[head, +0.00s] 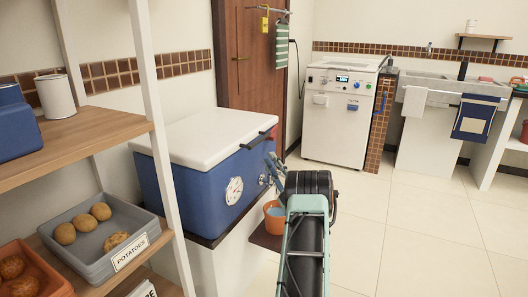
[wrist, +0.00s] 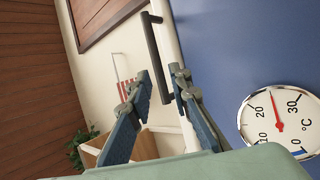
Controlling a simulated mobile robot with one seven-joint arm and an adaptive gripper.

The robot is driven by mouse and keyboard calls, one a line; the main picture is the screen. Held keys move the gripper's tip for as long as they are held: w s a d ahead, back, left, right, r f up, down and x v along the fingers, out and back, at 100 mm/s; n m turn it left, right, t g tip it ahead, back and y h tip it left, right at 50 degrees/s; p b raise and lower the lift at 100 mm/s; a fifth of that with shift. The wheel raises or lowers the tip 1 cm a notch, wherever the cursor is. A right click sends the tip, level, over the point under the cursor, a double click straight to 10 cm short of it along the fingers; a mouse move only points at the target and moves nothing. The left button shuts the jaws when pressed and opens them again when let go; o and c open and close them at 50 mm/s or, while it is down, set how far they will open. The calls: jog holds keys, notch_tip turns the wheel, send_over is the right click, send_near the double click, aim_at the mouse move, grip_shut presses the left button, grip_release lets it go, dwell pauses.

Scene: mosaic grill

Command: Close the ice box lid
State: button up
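The ice box (head: 205,198) is a blue chest on a light ledge, left of centre in the head view. Its white lid (head: 205,135) lies flat across the top; I see no clear gap under it. A dark handle (head: 258,139) sticks out at the lid's right edge; a black bar (wrist: 157,55) shows in the wrist view beside the box's blue wall (wrist: 215,70). My gripper (head: 273,167) is at the box's front right side, below the handle.
A round thermometer (wrist: 277,118) is on the box's front. An orange bucket (head: 273,220) stands close to my arm. A shelf (head: 95,135) with a potato tray (head: 88,262) is at the left. A white machine (head: 340,120) stands behind. The tiled floor at right is clear.

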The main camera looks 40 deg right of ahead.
jog(key=v, duration=0.3)
jog(key=shift+s+y, duration=0.1)
jog(key=shift+y, duration=0.2)
dwell(0.3)
